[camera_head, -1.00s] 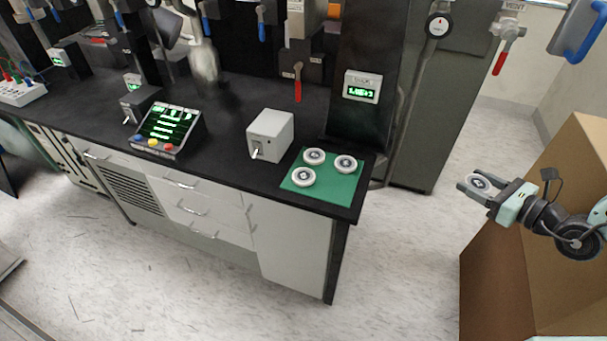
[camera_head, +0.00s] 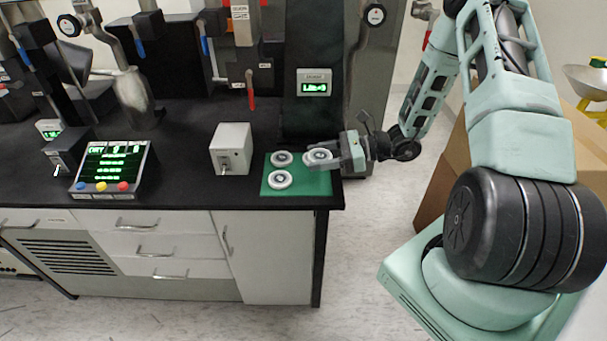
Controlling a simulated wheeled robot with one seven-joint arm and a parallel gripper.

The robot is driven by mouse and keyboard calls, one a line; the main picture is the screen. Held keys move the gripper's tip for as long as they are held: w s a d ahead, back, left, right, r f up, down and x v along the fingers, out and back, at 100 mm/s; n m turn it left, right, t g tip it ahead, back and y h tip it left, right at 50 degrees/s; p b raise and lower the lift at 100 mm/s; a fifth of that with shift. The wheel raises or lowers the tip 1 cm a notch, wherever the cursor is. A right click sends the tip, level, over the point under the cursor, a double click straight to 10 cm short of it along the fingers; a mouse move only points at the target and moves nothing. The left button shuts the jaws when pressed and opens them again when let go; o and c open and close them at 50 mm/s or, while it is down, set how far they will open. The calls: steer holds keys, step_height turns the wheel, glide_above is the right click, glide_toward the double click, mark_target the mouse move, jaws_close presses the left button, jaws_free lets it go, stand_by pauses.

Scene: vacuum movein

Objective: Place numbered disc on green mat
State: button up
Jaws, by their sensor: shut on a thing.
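The green mat (camera_head: 302,185) lies on the right end of the black bench top. Two white discs with dark centres, a back-left disc (camera_head: 282,158) and a front-left disc (camera_head: 280,180), lie on its left half. My gripper (camera_head: 326,158) is over the mat's right side, pointing left. It is shut on a numbered disc (camera_head: 316,155), which shows at the fingertips. The fingers and this disc overlap the back-right spot, so the disc lying there cannot be told apart. The number is too small to read. Whether the held disc touches the mat cannot be told. The front-right part of the mat looks bare.
A grey box with a switch (camera_head: 231,148) stands left of the mat. A control panel with coloured buttons (camera_head: 113,168) is farther left. A dark column with a green display (camera_head: 314,88) rises behind the mat. A cardboard box (camera_head: 440,190) stands right of the bench.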

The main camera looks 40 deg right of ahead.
mark_target(319, 180)
step_height(319, 180, down, 6)
steer(key=shift+r+p, duration=0.1)
steer(key=shift+p, duration=0.3)
steer(key=shift+f, duration=0.2)
